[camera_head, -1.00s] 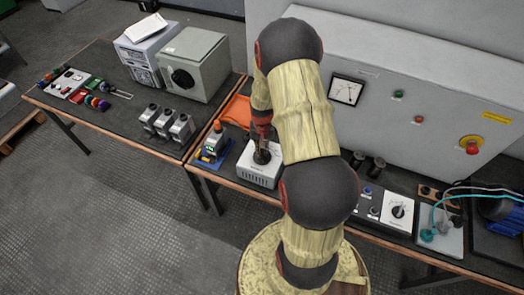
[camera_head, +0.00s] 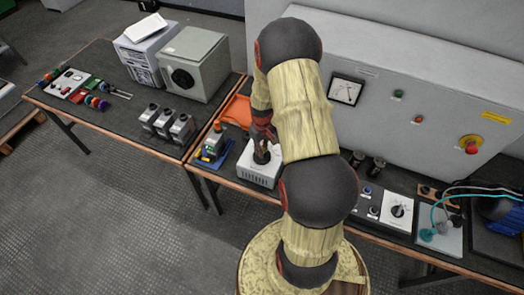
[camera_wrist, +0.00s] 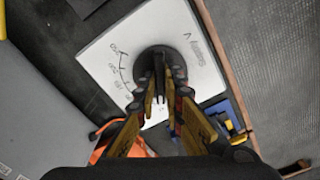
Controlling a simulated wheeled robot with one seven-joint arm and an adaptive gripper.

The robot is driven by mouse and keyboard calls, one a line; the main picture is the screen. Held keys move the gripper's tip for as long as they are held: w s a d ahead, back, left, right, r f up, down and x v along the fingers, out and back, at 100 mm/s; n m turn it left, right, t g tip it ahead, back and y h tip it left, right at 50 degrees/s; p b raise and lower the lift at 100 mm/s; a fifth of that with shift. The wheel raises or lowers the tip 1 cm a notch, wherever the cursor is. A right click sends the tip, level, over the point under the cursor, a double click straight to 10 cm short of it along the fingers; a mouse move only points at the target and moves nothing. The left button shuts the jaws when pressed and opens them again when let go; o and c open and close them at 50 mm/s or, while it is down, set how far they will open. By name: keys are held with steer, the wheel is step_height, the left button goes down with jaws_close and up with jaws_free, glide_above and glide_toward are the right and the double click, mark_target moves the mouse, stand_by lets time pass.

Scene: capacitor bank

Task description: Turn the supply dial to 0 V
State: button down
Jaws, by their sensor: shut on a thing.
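The supply is a white box (camera_head: 256,173) on the bench, with a round black dial (camera_head: 262,152) on its top. In the wrist view the dial (camera_wrist: 152,60) sits in the middle of the white top face (camera_wrist: 110,50), with a printed arc of numbers on its left side. My gripper (camera_head: 263,143) points down at the dial from above. In the wrist view my gripper (camera_wrist: 165,82) has its fingers on both sides of the dial's raised grip, shut on it. The fingers hide part of the dial, and I cannot tell which number it points to.
A blue tray with tools (camera_head: 212,150) lies just left of the supply, and an orange item (camera_head: 237,110) lies behind it. The grey cabinet with a meter (camera_head: 345,90) stands behind my arm. Several small grey units (camera_head: 168,122) stand on the left table.

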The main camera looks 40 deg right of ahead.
stand_by(0.4)
steer(key=c, duration=2)
jaws_free()
steer(key=shift+o, duration=0.5)
step_height(320, 180, up, 12)
